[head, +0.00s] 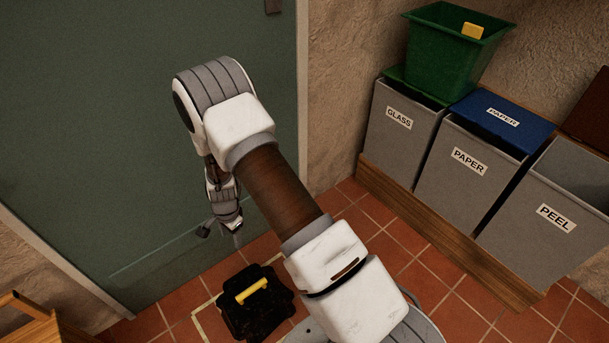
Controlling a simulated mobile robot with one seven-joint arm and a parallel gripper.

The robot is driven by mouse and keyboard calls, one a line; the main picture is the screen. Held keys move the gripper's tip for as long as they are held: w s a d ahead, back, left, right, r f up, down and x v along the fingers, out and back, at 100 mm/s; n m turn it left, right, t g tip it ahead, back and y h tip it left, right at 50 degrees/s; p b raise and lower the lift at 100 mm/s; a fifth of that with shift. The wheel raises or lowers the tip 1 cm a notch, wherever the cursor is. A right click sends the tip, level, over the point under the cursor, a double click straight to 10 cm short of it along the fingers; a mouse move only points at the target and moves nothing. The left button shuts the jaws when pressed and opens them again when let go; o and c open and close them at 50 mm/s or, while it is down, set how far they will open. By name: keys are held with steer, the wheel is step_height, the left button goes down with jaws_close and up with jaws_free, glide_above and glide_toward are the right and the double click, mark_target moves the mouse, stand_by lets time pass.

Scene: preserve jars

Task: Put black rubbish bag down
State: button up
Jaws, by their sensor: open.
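The black rubbish bag (262,316) rests on the tiled floor, at the bottom of the head view left of centre. A yellow strip (252,290), like a handle or tie, lies across its top. My gripper (221,235) is open and empty, above and a little left of the bag in the picture, apart from it. Part of the bag's right side lies close to my own base in the picture.
A pale yellow line (199,326) marks the floor at the bag's left. A green door (130,130) stands behind my arm. Grey bins labelled glass (392,135), paper (470,175) and peel (545,230) line the right wall. A green tub (450,55) sits on top. A wooden piece (30,325) is bottom left.

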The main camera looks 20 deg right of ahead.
steer(key=s+d+r+n+t, duration=0.1)
steer(key=s+d+r+n, duration=0.15)
steer(key=r, duration=1.25)
steer(key=s+d+r+n+t, duration=0.1)
steer(key=d+r+n, duration=0.25)
steer(key=r, duration=1.25)
steer(key=s+d+r+n+t, duration=0.1)
steer(key=s+d+r+n, duration=0.2)
steer(key=s+r, duration=0.3)
steer(key=s+d+r+n+t, duration=0.1)
steer(key=s+d+r+n, duration=0.2)
steer(key=s+r, duration=0.4)
steer(key=s+d, duration=0.1)
steer(key=s, duration=0.7)
steer(key=shift+t+h, duration=0.4)
steer(key=shift+d+r, duration=0.1)
steer(key=shift+r, duration=0.05)
step_height(320, 180, up, 24)
steer(key=p, duration=2.4)
steer(key=shift+c, duration=0.7)
